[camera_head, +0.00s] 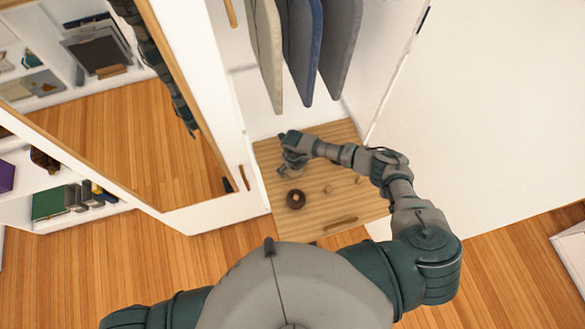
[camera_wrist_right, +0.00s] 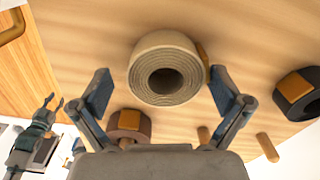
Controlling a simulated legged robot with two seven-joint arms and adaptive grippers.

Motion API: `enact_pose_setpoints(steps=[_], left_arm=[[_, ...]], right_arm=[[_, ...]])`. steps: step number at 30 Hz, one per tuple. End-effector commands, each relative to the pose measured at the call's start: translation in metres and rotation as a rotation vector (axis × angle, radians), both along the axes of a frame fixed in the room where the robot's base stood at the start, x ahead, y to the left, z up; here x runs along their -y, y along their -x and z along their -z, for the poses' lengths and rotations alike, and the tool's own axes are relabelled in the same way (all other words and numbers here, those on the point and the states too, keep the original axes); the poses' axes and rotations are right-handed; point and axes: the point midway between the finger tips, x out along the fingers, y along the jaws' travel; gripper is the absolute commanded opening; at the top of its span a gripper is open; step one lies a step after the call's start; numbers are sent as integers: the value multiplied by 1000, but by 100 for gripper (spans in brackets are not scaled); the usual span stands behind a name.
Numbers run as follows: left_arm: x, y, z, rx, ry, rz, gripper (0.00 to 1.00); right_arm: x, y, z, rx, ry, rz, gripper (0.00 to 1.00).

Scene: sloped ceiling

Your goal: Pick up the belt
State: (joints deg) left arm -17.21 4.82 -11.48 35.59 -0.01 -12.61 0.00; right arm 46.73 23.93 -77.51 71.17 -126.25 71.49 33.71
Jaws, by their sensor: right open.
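A beige coiled belt (camera_wrist_right: 143,70) sits on the wooden surface in the right wrist view, its open centre facing the camera. A small tan piece shows at its right side. My right gripper (camera_wrist_right: 160,75) is open, with one finger on each side of this coil; contact is not clear. In the head view my right gripper (camera_head: 290,150) is over the far left part of the wooden top (camera_head: 345,203) and hides the beige coil there. A dark brown coil (camera_head: 296,199) lies nearer to me. My left gripper does not show in the head view.
In the wrist view, a brown coil (camera_wrist_right: 126,123) and a dark coil (camera_wrist_right: 311,82) flank the beige one, and small wooden pegs (camera_wrist_right: 267,147) stand nearby. Hanging clothes (camera_head: 303,45) are above the wooden top. A mirror (camera_head: 130,130) stands at left.

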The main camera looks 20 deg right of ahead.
Motion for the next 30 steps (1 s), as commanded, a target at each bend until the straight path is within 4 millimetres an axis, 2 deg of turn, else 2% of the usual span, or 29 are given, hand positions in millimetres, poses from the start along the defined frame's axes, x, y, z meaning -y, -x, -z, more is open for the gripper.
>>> enact_pose_setpoints(steps=[6, 8, 12, 15, 23, 26, 30], left_arm=[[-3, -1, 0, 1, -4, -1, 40], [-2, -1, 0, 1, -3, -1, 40], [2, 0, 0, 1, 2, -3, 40], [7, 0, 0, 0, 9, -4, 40], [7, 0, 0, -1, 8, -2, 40], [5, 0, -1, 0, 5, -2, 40], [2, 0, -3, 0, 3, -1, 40]], right_arm=[[2, 0, 1, 0, -1, 0, 100], [2, 0, 1, 0, -1, 0, 88], [0, 0, 1, 0, 0, 1, 52], [0, 0, 1, -1, 1, 1, 32], [0, 0, -1, 0, 1, 0, 32], [0, -1, -11, 1, 0, 1, 32], [0, -1, -39, 3, -2, -1, 32]])
